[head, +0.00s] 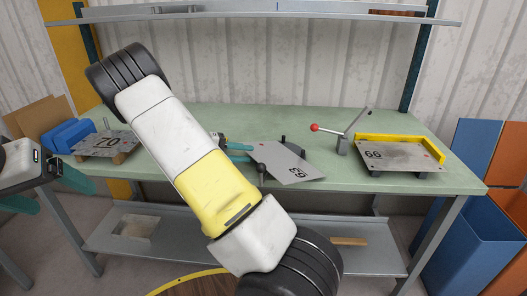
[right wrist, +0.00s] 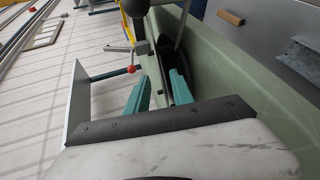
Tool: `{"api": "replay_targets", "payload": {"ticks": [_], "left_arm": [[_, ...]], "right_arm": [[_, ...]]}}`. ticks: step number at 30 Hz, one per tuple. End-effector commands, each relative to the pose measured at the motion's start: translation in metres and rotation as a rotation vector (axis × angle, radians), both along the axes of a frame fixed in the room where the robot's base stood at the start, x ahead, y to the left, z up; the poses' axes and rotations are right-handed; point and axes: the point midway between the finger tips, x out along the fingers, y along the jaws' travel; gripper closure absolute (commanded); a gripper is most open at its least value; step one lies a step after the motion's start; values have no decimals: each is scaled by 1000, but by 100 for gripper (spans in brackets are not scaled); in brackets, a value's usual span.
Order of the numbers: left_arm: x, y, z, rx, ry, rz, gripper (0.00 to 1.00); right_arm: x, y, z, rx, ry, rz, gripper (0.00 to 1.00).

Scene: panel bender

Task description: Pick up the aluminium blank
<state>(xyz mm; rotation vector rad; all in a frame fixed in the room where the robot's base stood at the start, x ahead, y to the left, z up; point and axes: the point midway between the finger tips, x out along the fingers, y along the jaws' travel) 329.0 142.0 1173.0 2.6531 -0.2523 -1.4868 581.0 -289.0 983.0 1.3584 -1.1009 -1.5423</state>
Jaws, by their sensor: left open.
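Three grey metal plates lie along the green bench; I cannot tell which is the aluminium blank. The left plate (head: 105,143) rests on wooden blocks. The middle plate (head: 287,161), marked 63, sits tilted in the picture. The right plate (head: 400,156), marked 66, lies against a yellow stop (head: 400,138). My left gripper (head: 45,190) is open at the left edge, in front of and below the left plate, apart from it.
A lever with a red ball (head: 314,127) stands between the middle and right plates. A blue object (head: 68,134) is at the bench's left end. My right arm hides part of the bench.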

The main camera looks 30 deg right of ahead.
Motion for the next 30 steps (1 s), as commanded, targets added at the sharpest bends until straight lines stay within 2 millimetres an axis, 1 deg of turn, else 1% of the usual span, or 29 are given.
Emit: {"api": "replay_targets", "payload": {"ticks": [4,9,14,22,24,29,30], "left_arm": [[0,0,0,0,0,0,20],[0,0,0,0,0,0,20],[0,0,0,0,0,0,20],[0,0,0,0,0,0,20],[0,0,0,0,0,0,20],[0,0,0,0,0,0,20],[0,0,0,0,0,0,20]], "right_arm": [[5,-5,-2,-40,-3,13,72],[3,-22,-8,-40,-1,13,72],[1,-35,-12,-39,-1,13,72],[-3,-71,-24,-38,-1,12,72],[-3,-74,-25,-38,-2,14,72],[-3,-74,-25,-37,-2,15,72],[-3,-74,-25,-37,-2,15,78]]}}
